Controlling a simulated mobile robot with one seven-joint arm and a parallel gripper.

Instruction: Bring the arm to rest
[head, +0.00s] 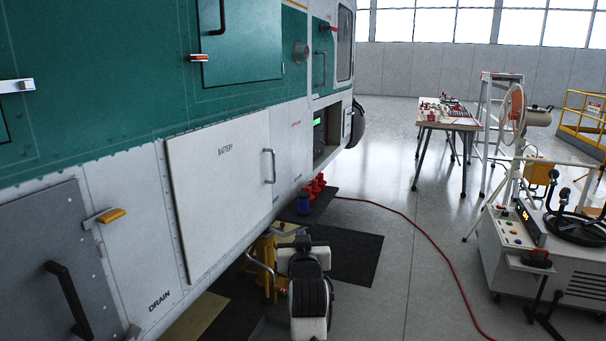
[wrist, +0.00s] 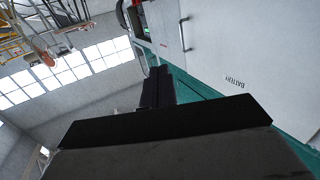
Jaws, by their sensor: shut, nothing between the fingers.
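My gripper (wrist: 157,72) shows in the wrist view as a dark body with its fingers together and nothing between them. Its fingertips point toward the hangar wall and the side of the helicopter. White and black links of my arm show at the bottom centre of the head view, beside the helicopter's lower side; the fingers cannot be made out there. The wrist view is turned over, with the battery door (wrist: 225,45) at its upper right. The same battery door (head: 222,190) is closed in the head view.
The green and white helicopter (head: 120,95) fills the left. A grey door with a black handle (head: 68,300) is at lower left. A ground cart (head: 545,255) stands at right, a work table (head: 450,123) farther back.

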